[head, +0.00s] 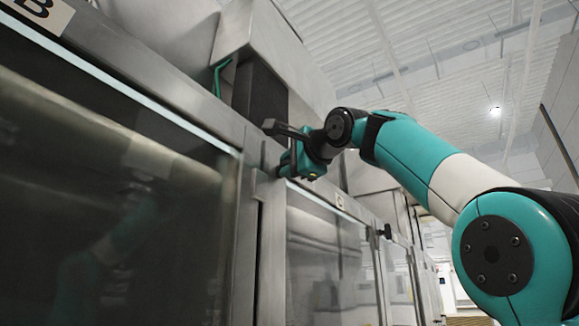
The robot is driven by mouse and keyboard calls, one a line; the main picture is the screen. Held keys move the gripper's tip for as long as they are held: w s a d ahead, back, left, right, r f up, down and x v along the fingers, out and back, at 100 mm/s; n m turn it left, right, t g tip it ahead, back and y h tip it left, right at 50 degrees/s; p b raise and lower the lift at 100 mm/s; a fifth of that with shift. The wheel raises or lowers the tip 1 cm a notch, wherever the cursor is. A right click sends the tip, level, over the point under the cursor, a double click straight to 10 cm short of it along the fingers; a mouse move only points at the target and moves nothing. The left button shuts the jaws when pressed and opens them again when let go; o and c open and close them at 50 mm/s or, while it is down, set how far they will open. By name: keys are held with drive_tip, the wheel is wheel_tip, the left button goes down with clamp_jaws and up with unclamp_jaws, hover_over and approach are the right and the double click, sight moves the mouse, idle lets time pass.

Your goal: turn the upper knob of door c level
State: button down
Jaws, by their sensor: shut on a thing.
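Door c (325,255) is a glass door in a steel frame, marked by a small "C" label (340,201) above it. My gripper (281,150), with dark fingers and a teal body, is at the upper left corner of door c, against the steel frame. It is shut on the upper knob there. The fingers hide the knob almost wholly, so I cannot tell its angle. My arm reaches in from the right.
A large glass door (110,190) under a "B" label (40,8) fills the left. A black knob (385,231) sticks out past door c's right edge, where more doors recede. A grey housing (270,50) rises above the gripper. Open space lies right, beyond my arm.

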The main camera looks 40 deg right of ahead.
idle(0.4)
drive_tip(key=c, duration=1.2)
unclamp_jaws()
drive_tip(key=shift+o, duration=0.2)
